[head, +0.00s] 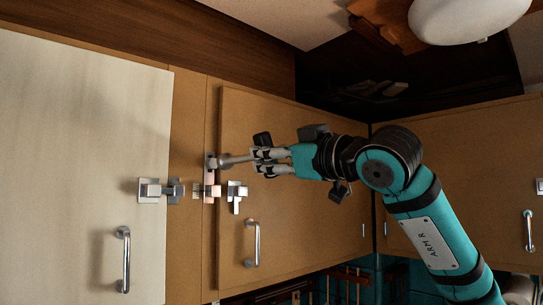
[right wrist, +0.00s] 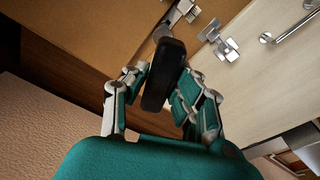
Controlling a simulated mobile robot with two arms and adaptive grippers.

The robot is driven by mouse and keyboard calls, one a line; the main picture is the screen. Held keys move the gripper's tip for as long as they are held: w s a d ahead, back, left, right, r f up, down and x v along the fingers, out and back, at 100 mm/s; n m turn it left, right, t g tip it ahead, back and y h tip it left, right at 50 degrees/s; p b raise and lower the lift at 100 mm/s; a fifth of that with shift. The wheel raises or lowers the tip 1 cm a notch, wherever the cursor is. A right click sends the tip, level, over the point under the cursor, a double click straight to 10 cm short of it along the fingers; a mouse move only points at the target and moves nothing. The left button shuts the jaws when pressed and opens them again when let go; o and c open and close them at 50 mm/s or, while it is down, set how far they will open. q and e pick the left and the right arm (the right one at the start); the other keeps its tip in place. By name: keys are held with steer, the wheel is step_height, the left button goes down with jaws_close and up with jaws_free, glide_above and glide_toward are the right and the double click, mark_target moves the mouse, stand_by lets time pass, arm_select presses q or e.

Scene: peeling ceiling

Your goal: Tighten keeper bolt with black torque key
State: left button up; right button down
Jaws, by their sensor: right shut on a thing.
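My right gripper (head: 268,161) reaches in from the right and is shut on the black torque key. The key's black handle (head: 262,139) shows at the fingers, and its grey shaft (head: 234,159) points left. The shaft's end meets or overlaps a small grey bolt-like piece (head: 211,162) on the post between two doors; whether it is seated I cannot tell. A pale pinkish keeper piece (head: 210,190) sits just below it. In the right wrist view the black handle (right wrist: 163,75) stands between both fingers. My left gripper is not in view.
Metal latch parts (head: 150,190) sit on the pale door, and another latch piece (head: 236,196) on the brown door. Bar handles (head: 124,259) and (head: 252,243) stick out below. A white round lamp (head: 466,18) is at the top right.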

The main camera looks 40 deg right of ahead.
mark_target(252, 159)
steer(key=shift+w+a, duration=0.2)
steer(key=shift+w, duration=1.4)
steer(key=shift+w, duration=0.75)
steer(key=shift+w+a, duration=0.1)
steer(key=shift+w, duration=0.35)
steer(key=shift+m, duration=0.3)
steer(key=shift+s, duration=0.1)
